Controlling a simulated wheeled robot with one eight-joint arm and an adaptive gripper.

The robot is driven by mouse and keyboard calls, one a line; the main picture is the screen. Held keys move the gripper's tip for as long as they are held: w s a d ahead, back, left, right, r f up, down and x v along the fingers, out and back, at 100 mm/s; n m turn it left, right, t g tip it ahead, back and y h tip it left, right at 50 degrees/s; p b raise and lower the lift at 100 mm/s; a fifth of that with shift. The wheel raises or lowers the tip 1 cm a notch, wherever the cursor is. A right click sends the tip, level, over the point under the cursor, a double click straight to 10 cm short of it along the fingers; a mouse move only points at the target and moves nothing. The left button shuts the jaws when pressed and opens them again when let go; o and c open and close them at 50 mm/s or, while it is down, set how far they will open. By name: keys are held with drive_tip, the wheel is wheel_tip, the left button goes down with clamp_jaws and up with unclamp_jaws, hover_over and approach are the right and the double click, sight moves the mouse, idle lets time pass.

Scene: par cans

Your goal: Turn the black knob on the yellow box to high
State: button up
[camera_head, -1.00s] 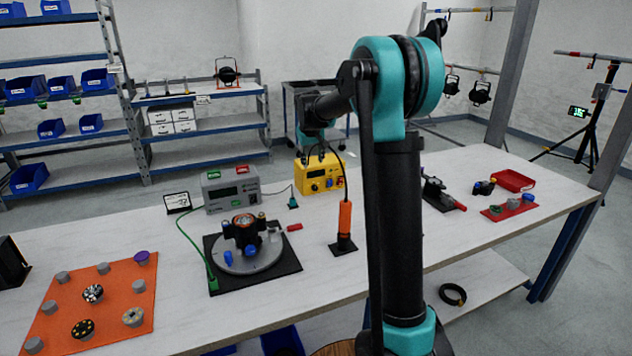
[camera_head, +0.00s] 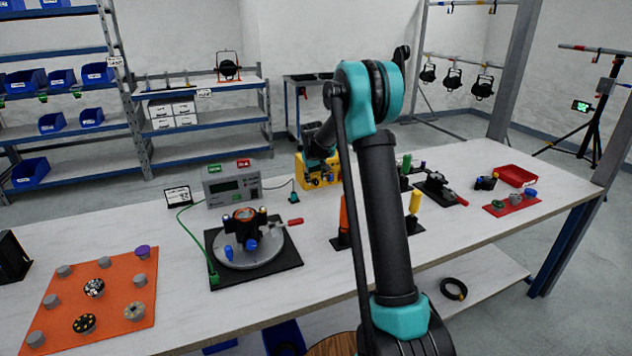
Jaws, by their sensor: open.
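The yellow box (camera_head: 304,174) stands at the back of the white table, right of a grey box. My arm's wrist and gripper (camera_head: 323,168) reach down in front of it and cover much of its face. I cannot make out the black knob or its setting; it is small or hidden behind my gripper. My gripper is open. Its fingertips are too small and too covered to tell whether they touch the box.
A grey box (camera_head: 232,184) with a display and a round fixture on a black mat (camera_head: 285,259) stand to the left. An orange tool (camera_head: 344,215) stands upright close to my arm. An orange mat (camera_head: 60,297) with several pucks lies front left. Bare table (camera_head: 185,260) lies between.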

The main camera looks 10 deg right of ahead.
sight(316, 182)
drive_tip(key=shift+x, duration=1.1)
clamp_jaws()
